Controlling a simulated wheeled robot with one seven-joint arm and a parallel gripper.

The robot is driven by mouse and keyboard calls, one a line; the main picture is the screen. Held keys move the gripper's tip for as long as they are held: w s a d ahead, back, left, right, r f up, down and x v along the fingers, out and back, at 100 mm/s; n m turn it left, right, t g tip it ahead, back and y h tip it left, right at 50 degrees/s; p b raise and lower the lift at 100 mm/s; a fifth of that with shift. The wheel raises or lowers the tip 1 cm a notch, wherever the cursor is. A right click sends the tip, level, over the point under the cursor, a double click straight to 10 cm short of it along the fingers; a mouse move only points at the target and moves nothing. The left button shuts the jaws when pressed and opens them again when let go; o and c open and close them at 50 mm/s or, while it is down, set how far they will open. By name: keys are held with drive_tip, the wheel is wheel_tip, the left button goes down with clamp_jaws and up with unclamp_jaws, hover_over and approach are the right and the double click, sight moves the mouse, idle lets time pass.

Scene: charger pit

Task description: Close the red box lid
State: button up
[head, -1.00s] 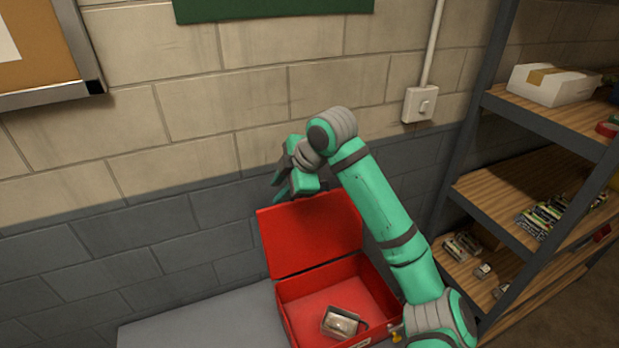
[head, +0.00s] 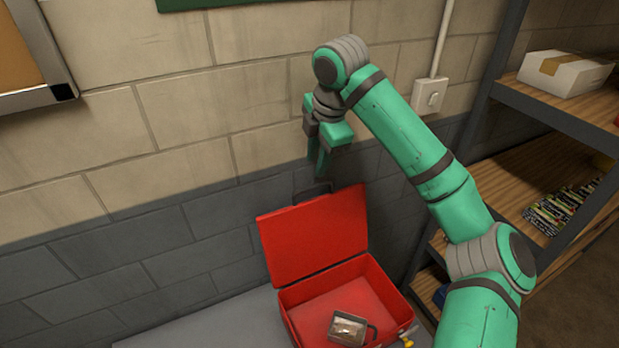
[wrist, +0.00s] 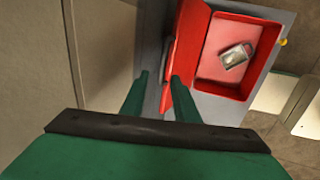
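The red box (head: 345,290) stands open on a grey surface, and its lid (head: 314,236) is raised upright at the back, near the wall. A dark handle (head: 312,191) shows at the lid's top edge.
A block wall (head: 150,190) is close behind the box. A shelf unit (head: 530,180) stands at the right, with a white carton (head: 565,75) on it. The grey bench top (head: 220,325) is clear to the left of the box.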

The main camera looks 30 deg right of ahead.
sight(313, 187)
drive_tip(key=x, duration=0.7)
drive_tip(key=shift+s+d+f, duration=0.15)
drive_tip(key=shift+s+f, duration=0.1)
drive_tip(key=shift+f, duration=0.2)
drive_tip(key=shift+w+f, duration=0.2)
drive_tip(key=shift+f, duration=0.25)
clamp_jaws()
